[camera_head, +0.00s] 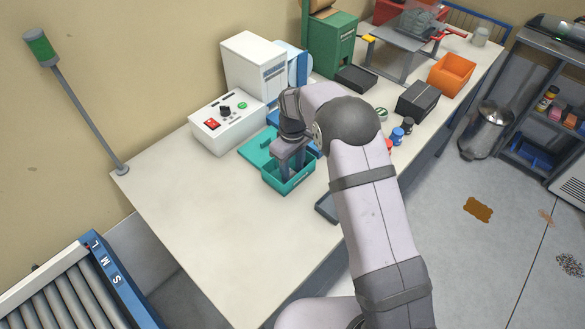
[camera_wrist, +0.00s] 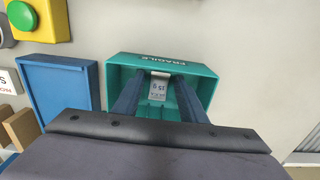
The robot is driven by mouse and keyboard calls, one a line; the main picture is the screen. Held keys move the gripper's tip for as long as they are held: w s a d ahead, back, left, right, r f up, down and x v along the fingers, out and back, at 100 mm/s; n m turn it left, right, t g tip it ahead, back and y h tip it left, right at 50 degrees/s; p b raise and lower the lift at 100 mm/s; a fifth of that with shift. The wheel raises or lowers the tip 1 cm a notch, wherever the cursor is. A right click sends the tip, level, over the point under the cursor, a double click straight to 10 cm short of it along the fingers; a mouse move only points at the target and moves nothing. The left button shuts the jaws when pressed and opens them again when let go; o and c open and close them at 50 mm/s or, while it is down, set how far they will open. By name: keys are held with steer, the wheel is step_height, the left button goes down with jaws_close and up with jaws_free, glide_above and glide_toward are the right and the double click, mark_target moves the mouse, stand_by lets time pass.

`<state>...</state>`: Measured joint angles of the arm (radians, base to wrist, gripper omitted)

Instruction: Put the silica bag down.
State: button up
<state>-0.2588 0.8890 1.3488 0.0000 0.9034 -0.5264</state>
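The silica bag (camera_wrist: 158,88) is a small white and grey packet with printed text, in the wrist view. It sits between the two fingertips of my gripper (camera_wrist: 160,86) and fills the gap between them. The fingers reach down into an open teal box (camera_wrist: 116,77) marked FRAGILE. In the head view my gripper (camera_head: 291,172) points down into the same teal box (camera_head: 287,188) on the table. The bag is hidden there, and whether it touches the box floor is not clear.
A teal lid-like panel (camera_head: 258,146) lies behind the box. A white control box (camera_head: 226,122) with buttons stands to the left. A blue tray (camera_wrist: 60,85) is beside the box in the wrist view. The table (camera_head: 215,220) is clear at the front left.

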mark_target(293, 174)
steer(key=shift+r, duration=0.1)
step_height(293, 174, up, 12)
steer(key=b, duration=0.2)
steer(key=shift+b, duration=0.35)
stand_by(0.3)
steer(key=shift+r, duration=0.1)
steer(key=s+d+f+m, duration=0.2)
steer(key=s+d+m, duration=0.1)
steer(key=s, duration=0.6)
steer(key=s+d+f+m, duration=0.1)
steer(key=s+d+m, duration=0.2)
steer(key=s, duration=0.6)
steer(key=s+d+f+m, duration=0.2)
steer(key=s+d+m, duration=0.1)
steer(key=s+d, duration=0.4)
steer(key=shift+s+f, duration=0.35)
steer(key=shift+s, duration=0.9)
step_height(293, 174, down, 10)
steer(key=b, duration=1)
